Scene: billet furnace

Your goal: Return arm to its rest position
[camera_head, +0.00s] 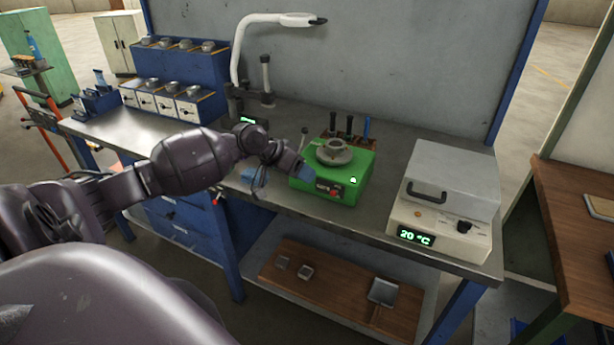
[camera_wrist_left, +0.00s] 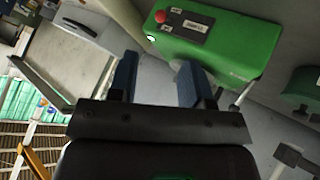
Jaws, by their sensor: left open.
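My left arm (camera_head: 185,163) reaches in from the left over the workbench. Its gripper (camera_head: 303,172) is at the front left of the green device (camera_head: 352,185). In the left wrist view, the two blue fingers of the gripper (camera_wrist_left: 155,80) are apart with nothing between them. The green device also shows there (camera_wrist_left: 228,40), beyond the fingers, with its red button. Whether the fingers touch the device cannot be told. My right gripper is in neither view.
A grey furnace box (camera_head: 450,185) reading 20 °C stands on the bench (camera_head: 390,150) to the right. Blue racks (camera_head: 185,62) and a white curved lamp arm (camera_head: 240,50) stand behind on the left. A wooden lower shelf (camera_head: 335,290) holds several small metal pieces.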

